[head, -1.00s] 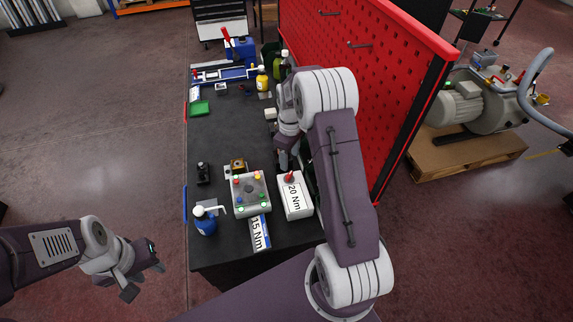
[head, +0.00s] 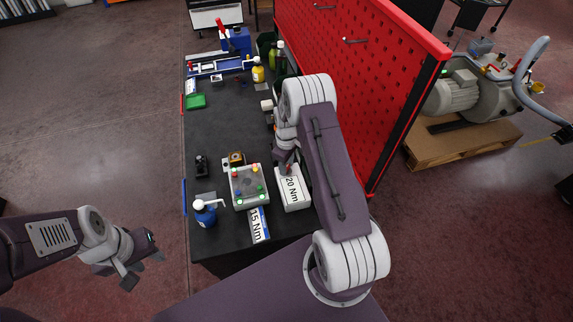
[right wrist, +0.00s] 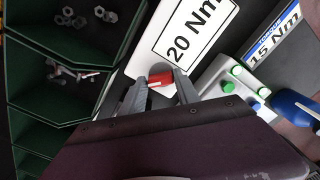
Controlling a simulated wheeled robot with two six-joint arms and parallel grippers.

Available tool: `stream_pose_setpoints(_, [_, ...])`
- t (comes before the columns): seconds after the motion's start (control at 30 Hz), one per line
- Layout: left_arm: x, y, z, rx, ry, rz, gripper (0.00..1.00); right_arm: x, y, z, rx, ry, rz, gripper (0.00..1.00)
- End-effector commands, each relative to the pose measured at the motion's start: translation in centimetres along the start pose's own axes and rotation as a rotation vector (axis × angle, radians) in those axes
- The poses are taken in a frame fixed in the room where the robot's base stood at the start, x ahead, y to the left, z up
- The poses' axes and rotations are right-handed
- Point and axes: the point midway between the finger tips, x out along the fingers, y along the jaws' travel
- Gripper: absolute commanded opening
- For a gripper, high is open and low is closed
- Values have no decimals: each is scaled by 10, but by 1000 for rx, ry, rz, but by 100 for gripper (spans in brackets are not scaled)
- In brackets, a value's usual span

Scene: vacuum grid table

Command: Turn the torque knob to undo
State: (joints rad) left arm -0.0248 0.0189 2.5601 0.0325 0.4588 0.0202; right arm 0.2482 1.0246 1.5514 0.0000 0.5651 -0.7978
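The torque box (head: 292,193) is white, with a "20 Nm" label on top, and stands at the near right of the black table. Its knob (right wrist: 160,79), red with a pale edge, shows in the right wrist view; in the head view my gripper mostly hides it. My right gripper (right wrist: 160,88) is over the back of the box, its two fingers spread on either side of the knob. I cannot tell if they touch it. My left gripper (head: 143,262) is off the table at the lower left, its fingers apart and empty.
A grey box with coloured buttons (head: 249,187) stands left of the torque box. A "15 Nm" card (head: 258,225) lies in front. A blue bottle (head: 204,213) is at the left edge. Green bins (right wrist: 60,90) and the red pegboard (head: 380,85) bound the right side.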

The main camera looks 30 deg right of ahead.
Motion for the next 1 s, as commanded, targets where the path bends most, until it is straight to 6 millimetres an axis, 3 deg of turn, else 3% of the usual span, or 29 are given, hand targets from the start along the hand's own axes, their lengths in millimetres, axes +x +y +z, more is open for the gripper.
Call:
stream_pose_setpoints(0.03, [0, 0, 0, 0, 0, 0, 36, 0, 0, 0, 0, 0, 0, 20])
stream_pose_setpoints(0.1, [0, 0, 0, 0, 0, 0, 36, 0, 0, 0, 0, 0, 0, 1])
stream_pose_setpoints(0.13, [0, 0, 0, 0, 0, 0, 36, 0, 0, 0, 0, 0, 0, 0])
stream_pose_setpoints(0.57, [6, 0, 1, 0, 0, 0, 36, 0, 1, 0, 103, 0, 1, 0])
stream_pose_setpoints(1.0, [21, 0, 2, 0, 0, 0, 36, 0, 1, 0, 493, 2, 2, 0])
